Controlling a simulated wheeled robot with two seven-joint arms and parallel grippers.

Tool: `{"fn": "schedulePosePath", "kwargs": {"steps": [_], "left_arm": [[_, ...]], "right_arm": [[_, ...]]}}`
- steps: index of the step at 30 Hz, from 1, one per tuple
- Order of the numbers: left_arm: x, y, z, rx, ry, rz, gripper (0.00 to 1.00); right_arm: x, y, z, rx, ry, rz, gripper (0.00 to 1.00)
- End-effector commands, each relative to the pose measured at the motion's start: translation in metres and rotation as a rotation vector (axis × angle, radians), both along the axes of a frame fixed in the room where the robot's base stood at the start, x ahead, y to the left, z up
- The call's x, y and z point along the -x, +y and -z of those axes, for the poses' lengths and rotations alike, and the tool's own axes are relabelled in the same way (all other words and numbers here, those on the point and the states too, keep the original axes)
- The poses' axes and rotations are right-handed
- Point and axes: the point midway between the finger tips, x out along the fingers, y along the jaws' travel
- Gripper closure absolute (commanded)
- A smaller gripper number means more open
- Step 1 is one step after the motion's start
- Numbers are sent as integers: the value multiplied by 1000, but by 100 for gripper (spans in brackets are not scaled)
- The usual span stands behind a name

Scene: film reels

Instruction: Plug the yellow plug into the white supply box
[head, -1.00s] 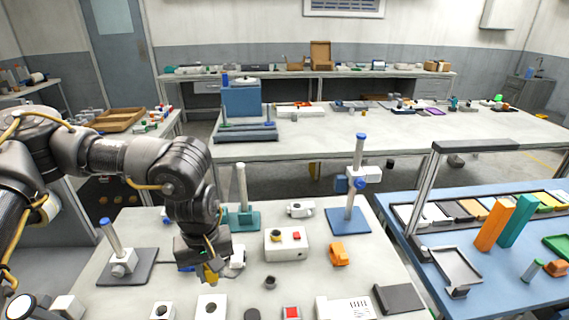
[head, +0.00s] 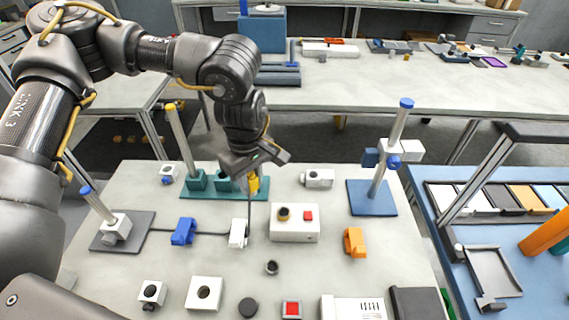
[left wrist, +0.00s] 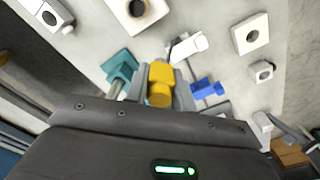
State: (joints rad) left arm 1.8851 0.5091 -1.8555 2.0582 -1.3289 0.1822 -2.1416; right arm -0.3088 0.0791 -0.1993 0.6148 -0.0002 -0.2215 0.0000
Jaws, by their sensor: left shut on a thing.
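My left gripper (head: 254,174) is shut on the yellow plug (head: 253,187) and holds it above the table. It stands in front of the teal stand's base, behind the white plug and left of the supply box. In the left wrist view the yellow plug (left wrist: 160,82) sits between the fingers. A thin dark line, probably its cord, hangs below it in the head view. The white supply box (head: 296,235) has a round dark socket with a yellowish ring and a red button on top. Part of the box (left wrist: 150,20) shows at the wrist view's top edge. My right gripper is not visible.
A white plug (head: 238,234) and a blue plug (head: 183,232) lie on the table, joined by a dark cord. An orange plug (head: 354,242) is right of the box. The teal stand (head: 192,183) and blue stand (head: 373,200) rise nearby. A small dark knob (head: 272,267) sits before the box.

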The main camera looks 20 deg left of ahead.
Motion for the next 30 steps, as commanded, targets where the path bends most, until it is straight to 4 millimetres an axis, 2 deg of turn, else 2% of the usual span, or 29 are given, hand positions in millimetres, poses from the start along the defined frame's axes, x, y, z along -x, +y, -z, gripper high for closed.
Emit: {"fn": "schedulePosePath", "kwargs": {"steps": [3, 9, 15, 21, 30], "left_arm": [[-7, -20, -13, 1, -4, -333, 100], [-14, -47, -32, 1, -2, -851, 100], [-17, -65, -43, 2, 0, -1183, 100], [-17, -71, -47, 1, 2, -1301, 100], [-17, -71, -42, 1, 2, -1307, 100]], "right_arm": [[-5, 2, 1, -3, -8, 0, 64], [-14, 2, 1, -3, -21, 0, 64], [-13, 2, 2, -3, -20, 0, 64], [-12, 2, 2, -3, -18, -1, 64], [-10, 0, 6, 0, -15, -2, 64]]}}
